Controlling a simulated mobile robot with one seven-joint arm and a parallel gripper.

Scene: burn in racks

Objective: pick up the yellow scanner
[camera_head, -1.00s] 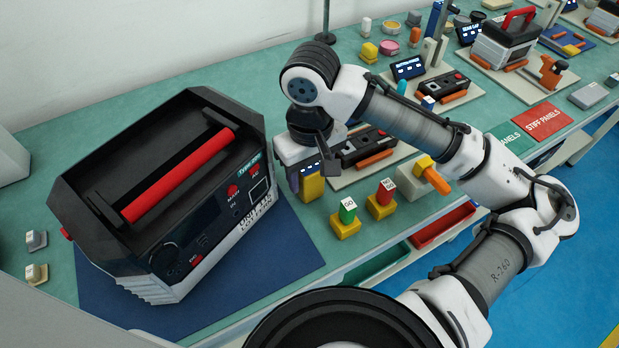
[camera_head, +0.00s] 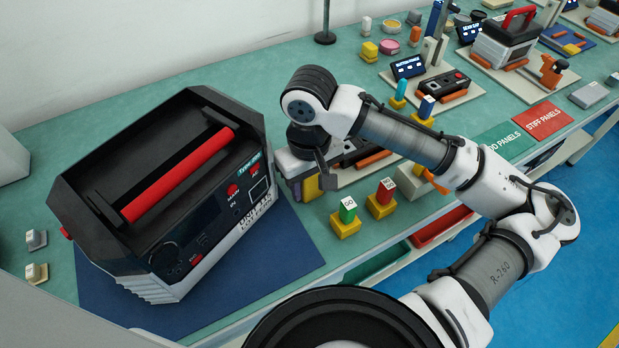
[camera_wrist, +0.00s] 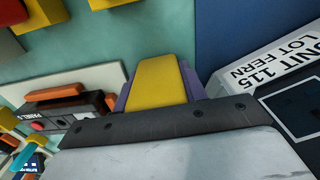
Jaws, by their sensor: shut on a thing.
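The yellow scanner (camera_head: 312,189) is upright at the right side of the large black unit, mostly covered by my gripper in the head view. In the wrist view the yellow scanner (camera_wrist: 158,82) shows its yellow face between two purple finger pads. My gripper (camera_head: 308,184) points down and is shut on the scanner. The scanner's lower end is at bench level; I cannot tell whether it touches the bench. Its screen is hidden now.
The black unit with a red handle (camera_head: 180,175) stands close on the left, on a blue mat (camera_head: 265,262). Yellow blocks with a green top (camera_head: 345,220) and a red top (camera_head: 382,200) stand to the right. A panel board (camera_head: 350,175) lies behind.

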